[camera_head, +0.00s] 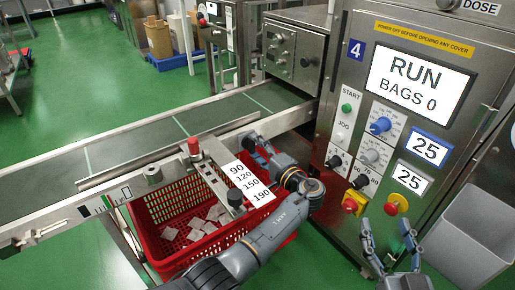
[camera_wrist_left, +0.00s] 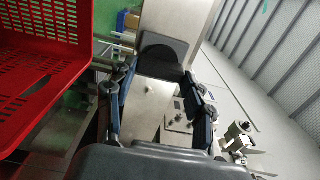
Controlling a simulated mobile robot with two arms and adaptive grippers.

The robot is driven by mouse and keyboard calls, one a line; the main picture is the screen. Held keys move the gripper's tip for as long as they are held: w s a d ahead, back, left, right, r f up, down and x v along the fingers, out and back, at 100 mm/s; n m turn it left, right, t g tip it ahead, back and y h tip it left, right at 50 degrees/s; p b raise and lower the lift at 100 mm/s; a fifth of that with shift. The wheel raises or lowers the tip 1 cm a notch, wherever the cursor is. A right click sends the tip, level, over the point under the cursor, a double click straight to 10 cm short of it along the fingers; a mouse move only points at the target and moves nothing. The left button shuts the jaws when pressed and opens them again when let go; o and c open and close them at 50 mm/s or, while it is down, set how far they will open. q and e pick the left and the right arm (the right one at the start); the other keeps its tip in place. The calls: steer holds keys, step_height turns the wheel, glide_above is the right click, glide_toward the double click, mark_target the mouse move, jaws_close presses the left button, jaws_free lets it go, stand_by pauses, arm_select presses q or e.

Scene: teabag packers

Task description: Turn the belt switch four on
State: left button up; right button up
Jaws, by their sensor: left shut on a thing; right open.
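My left gripper (camera_head: 258,146) reaches across to the near side of the conveyor belt, beside the machine. In the left wrist view, its two fingers (camera_wrist_left: 160,78) are on either side of a dark rounded block (camera_wrist_left: 163,48) on a pale metal face, and it is shut on this block. The block looks like the belt switch, but its on or off position cannot be told. In the head view the gripper hides most of it. The machine panel bears a blue number 4 sign (camera_head: 356,49). My right gripper (camera_head: 388,232) is open and empty at the lower right, in front of the panel.
The conveyor belt (camera_head: 130,145) runs toward the machine. A red crate (camera_head: 168,262) with several teabags stands below it. A scale plate (camera_head: 247,182) is beside my left arm. Panel knobs and a red emergency button (camera_head: 397,202) are near my right gripper. A grey bin (camera_head: 470,235) stands right.

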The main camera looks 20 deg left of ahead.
arm_select(q)
steer(key=o, duration=1.2)
steer(key=shift+c, duration=0.2)
